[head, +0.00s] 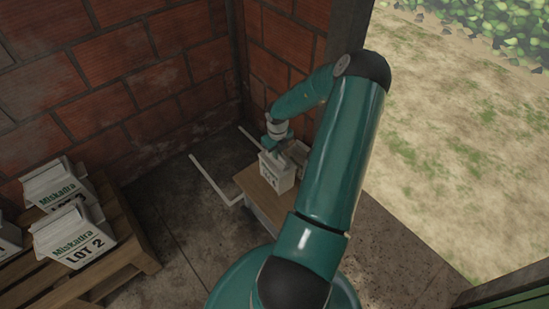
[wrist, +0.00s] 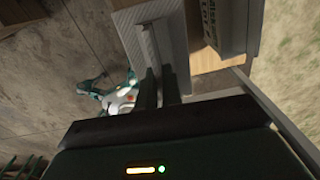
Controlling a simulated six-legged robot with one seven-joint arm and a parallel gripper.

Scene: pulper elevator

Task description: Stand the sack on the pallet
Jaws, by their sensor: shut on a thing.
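A pale sack (head: 277,174) with dark print stands upright at the wooden bench (head: 256,191) by the doorway. My gripper (head: 276,141) is above it, shut on its top fold. In the wrist view my gripper (wrist: 159,88) has both fingers along the narrow top fold of the grey-looking sack (wrist: 128,22). I cannot tell whether its base touches the bench. The pallet (head: 128,238) is at the left in the head view, with several white printed sacks on it, one marked LOT 2 (head: 75,236).
Another sack (wrist: 228,25) stands close beside the held one on the bench top (wrist: 208,59). Brick walls (head: 110,75) close in the back and left. Open ground is at right.

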